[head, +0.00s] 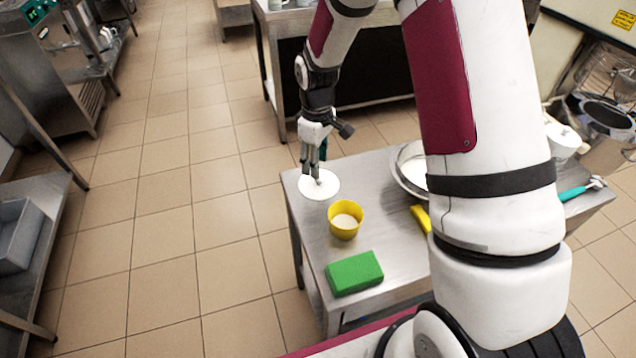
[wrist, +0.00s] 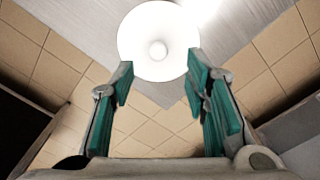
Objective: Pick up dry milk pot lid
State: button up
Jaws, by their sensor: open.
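The pot lid (head: 310,186) is a flat white disc lying at the left corner of the metal table. In the wrist view the lid (wrist: 158,28) shows as a bright round disc with a small round knob (wrist: 158,50) at its middle. My gripper (head: 317,178) is above the lid, pointing down, and overlaps it in the head view. In the wrist view my gripper (wrist: 163,80) is open, with its green-padded fingers apart on either side and nothing between them. The lid lies beyond the fingertips. I cannot tell the exact gap between fingertips and knob.
On the metal table (head: 310,228), a yellow pot (head: 345,232) with pale contents stands near the lid. A green block (head: 354,273) lies closer to me. A metal bowl (head: 405,178) and a yellow object (head: 420,217) are to the right, partly behind my arm. Tiled floor is clear left.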

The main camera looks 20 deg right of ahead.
aim_at(319, 181)
jog(key=shift+s+d+f, duration=0.1)
jog(key=shift+d+f, duration=0.1)
jog(key=shift+f, duration=1.1)
jog(key=shift+s+d+f, duration=0.1)
jog(key=shift+d+f, duration=0.05)
jog(key=shift+f, duration=1.15)
jog(key=c, duration=0.9)
